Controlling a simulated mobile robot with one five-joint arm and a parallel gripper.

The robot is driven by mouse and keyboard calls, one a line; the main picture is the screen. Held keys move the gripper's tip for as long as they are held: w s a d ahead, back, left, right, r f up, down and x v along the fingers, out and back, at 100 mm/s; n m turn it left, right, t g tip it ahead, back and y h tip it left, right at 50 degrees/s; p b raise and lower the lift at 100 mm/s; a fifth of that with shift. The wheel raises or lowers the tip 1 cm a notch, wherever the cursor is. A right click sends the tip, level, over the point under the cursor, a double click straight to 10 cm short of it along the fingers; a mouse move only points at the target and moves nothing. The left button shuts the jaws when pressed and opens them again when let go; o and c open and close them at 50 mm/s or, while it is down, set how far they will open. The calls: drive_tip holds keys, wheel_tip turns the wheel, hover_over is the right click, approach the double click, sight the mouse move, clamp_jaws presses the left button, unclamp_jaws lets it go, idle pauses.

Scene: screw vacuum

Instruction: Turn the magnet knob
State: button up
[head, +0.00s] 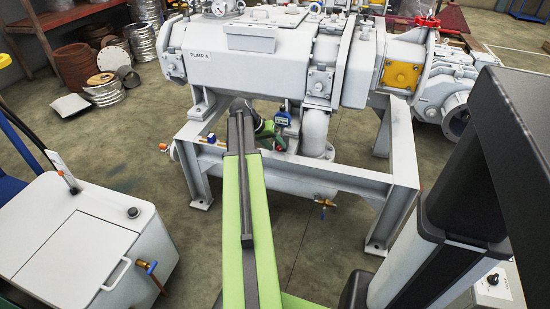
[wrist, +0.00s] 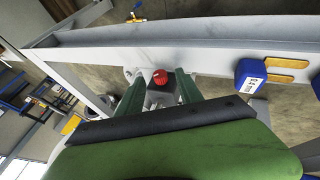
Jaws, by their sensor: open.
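A small red ribbed knob (wrist: 160,77) shows in the middle of the wrist view, on a pale grey block (wrist: 159,98) by the steel frame. My gripper (wrist: 158,83) is open, with one green finger on each side of the knob. I cannot tell whether the fingers touch it. In the head view, my gripper (head: 266,130) is beyond the end of my green arm, over the pump frame and partly hidden by the arm. The knob is not clear in that view.
A pump (head: 250,65) stands on a grey steel frame (head: 330,178). A digital gauge with a blue case (head: 282,119) is close to my gripper. A white cabinet (head: 85,240) stands left.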

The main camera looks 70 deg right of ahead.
drive_tip(key=shift+s+d+f, duration=0.25)
drive_tip(key=shift+d+f, duration=0.05)
drive_tip(key=shift+f, duration=0.3)
